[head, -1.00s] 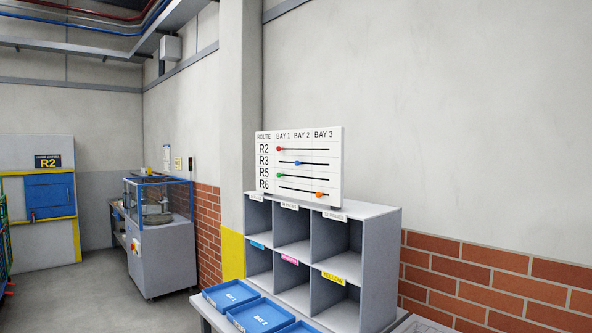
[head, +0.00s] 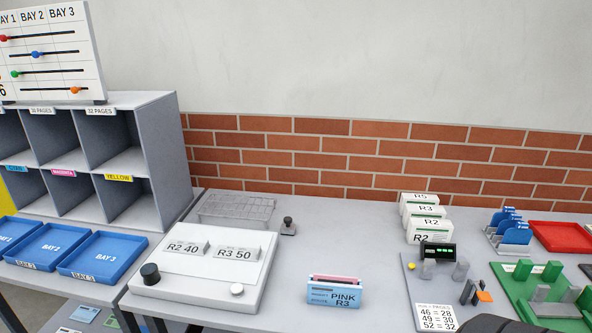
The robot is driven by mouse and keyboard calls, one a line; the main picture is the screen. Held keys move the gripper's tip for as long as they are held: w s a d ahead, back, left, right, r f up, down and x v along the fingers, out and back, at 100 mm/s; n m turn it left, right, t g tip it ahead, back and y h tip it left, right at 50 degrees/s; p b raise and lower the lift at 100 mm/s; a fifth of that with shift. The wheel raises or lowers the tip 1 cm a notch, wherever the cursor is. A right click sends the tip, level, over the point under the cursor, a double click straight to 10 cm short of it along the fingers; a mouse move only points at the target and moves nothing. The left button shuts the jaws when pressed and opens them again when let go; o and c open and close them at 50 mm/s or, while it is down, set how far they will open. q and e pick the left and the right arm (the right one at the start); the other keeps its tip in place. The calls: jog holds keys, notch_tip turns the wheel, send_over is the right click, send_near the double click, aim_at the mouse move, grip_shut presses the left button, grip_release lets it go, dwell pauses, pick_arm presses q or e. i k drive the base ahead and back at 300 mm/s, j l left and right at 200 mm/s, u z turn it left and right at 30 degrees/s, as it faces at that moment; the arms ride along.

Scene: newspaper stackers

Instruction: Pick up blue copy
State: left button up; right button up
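No blue copy stands out clearly. Small flat sheets lie on a shelf under the table at the lower left. One of them is light blue (head: 85,314) and one is green (head: 112,321); I cannot tell what is printed on them. A light-blue holder (head: 320,297) marked PINK R3 stands on the table with a pink edge showing at its top. Neither gripper's fingers are in view. A dark rounded shape at the bottom edge may be part of my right arm.
Blue bay trays (head: 107,256) sit before the grey pigeonholes (head: 166,165). A white counter box (head: 205,290) reads R2 40 and R3 50. White route cards (head: 428,232), a green fixture (head: 520,290) and a red tray (head: 560,238) stand right. Clear table lies around the PINK R3 holder.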

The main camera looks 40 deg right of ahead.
aim_at(334, 292)
jog(key=z, duration=2.4)
jog(key=j, duration=0.05)
